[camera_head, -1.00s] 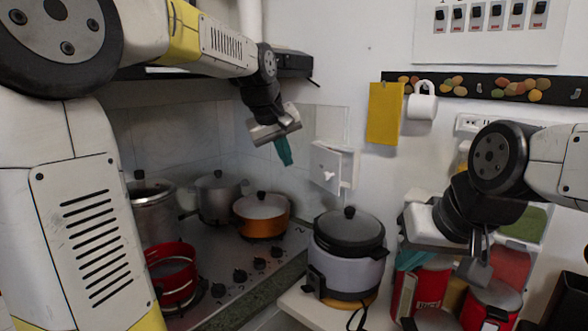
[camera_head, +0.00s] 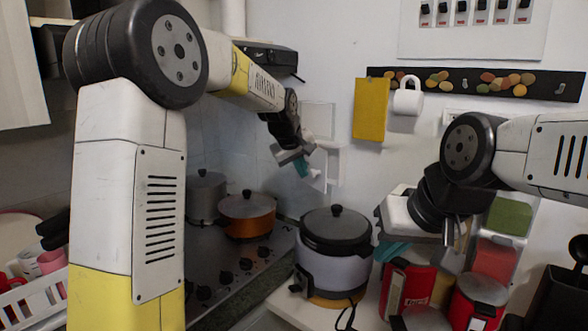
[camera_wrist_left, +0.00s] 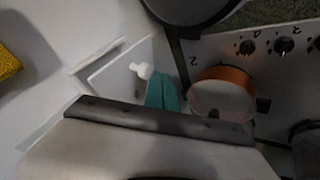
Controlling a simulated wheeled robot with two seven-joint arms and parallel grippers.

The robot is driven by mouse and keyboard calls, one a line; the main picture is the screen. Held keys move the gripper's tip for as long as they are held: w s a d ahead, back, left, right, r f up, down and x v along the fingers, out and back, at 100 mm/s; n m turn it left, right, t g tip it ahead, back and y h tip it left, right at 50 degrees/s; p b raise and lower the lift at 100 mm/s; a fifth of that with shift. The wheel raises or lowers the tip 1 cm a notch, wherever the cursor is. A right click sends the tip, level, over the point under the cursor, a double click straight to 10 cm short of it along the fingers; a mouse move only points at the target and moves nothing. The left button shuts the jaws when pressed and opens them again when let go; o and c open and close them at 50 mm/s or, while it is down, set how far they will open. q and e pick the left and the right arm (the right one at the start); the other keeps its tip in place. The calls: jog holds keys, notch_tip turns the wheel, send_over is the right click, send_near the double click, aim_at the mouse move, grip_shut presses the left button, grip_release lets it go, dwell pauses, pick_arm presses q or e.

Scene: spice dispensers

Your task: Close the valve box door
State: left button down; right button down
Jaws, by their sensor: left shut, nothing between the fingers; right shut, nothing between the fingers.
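The valve box (camera_head: 336,164) is a small white box on the white wall, right of the stove. Its white door (camera_wrist_left: 112,78) stands ajar in the left wrist view, with a white knob (camera_wrist_left: 143,70) on its face. The knob also shows in the head view (camera_head: 316,174). My left gripper (camera_head: 302,167) has teal fingers, shut and empty, just left of the knob and partly covering the door. In the left wrist view its fingers (camera_wrist_left: 162,90) are close beside the knob; contact cannot be told. My right gripper (camera_head: 390,252) is shut and empty, away from the box, above the red canisters.
A rice cooker (camera_head: 334,270) stands on the counter below the box. An orange pot (camera_head: 248,214) and a grey pot (camera_head: 207,198) sit on the stove at left. A yellow cloth (camera_head: 371,108) and a white mug (camera_head: 407,100) hang on the wall at right.

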aim_at(324, 167)
pick_arm(q)
jog(key=shift+w+d, duration=0.1)
jog(key=shift+d, duration=0.15)
jog(key=d, duration=0.1)
jog(key=w+d, duration=0.1)
jog(key=d, duration=0.3)
jog(key=shift+w+d, duration=0.1)
jog(key=shift+w, duration=0.25)
jog(key=shift+w+d+r, duration=0.1)
jog(key=shift+w+d, duration=0.05)
jog(key=shift+d, duration=0.1)
